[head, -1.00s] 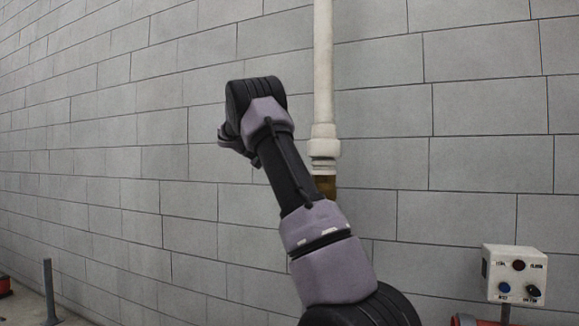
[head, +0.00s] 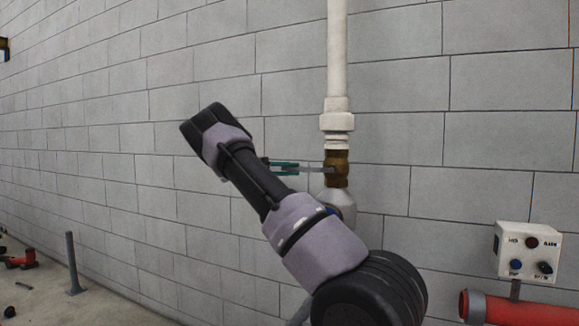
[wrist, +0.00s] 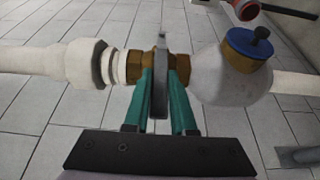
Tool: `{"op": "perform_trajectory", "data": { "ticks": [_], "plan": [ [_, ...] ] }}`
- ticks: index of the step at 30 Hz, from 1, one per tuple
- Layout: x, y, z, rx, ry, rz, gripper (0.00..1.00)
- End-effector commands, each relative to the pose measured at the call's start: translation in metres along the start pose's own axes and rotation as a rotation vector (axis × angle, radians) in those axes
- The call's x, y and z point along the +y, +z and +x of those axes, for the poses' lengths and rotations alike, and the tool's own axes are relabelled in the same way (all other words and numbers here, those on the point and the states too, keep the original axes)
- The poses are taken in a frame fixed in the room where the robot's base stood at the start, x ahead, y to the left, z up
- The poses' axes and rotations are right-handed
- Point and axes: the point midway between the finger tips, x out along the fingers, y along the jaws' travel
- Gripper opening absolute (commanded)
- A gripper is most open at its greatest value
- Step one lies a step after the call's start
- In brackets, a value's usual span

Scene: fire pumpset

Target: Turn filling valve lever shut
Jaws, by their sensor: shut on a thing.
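The filling valve is a brass body (head: 337,168) on the vertical white pipe, seen in the head view; it also shows in the wrist view (wrist: 134,66). Its thin grey lever (head: 314,169) sticks out to the left, roughly square to the pipe. In the wrist view the lever (wrist: 160,82) stands edge-on between my teal fingers. My gripper (head: 291,167) is shut on the lever, with one finger on each side, as the wrist view shows (wrist: 160,104). My arm hides part of the area below the valve in the head view.
A white rounded fitting (wrist: 232,75) with a blue cap (wrist: 249,43) sits beside the valve. The white pipe (head: 337,60) runs up the block wall (head: 450,140). A control box (head: 528,251) and a red pipe (head: 515,308) stand at lower right.

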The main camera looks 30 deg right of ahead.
Motion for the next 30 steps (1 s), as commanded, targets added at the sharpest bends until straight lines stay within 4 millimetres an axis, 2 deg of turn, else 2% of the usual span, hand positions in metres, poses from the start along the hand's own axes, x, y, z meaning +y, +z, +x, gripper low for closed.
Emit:
{"op": "perform_trajectory", "data": {
  "ticks": [14,15,16,17,26,30],
  "plan": [
    [0.002,-0.002,0.003,0.002,0.021,-0.005,0.0],
    [0.002,-0.003,0.004,0.003,0.021,-0.005,0.36],
    [0.002,-0.002,0.003,0.002,0.021,-0.005,0.47],
    [0.001,-0.002,0.003,0.002,0.02,-0.005,0.54],
    [0.0,-0.001,0.001,0.001,0.015,-0.005,0.54],
    [-0.001,-0.001,-0.01,0.002,0.016,-0.003,0.54]
  ]
}}
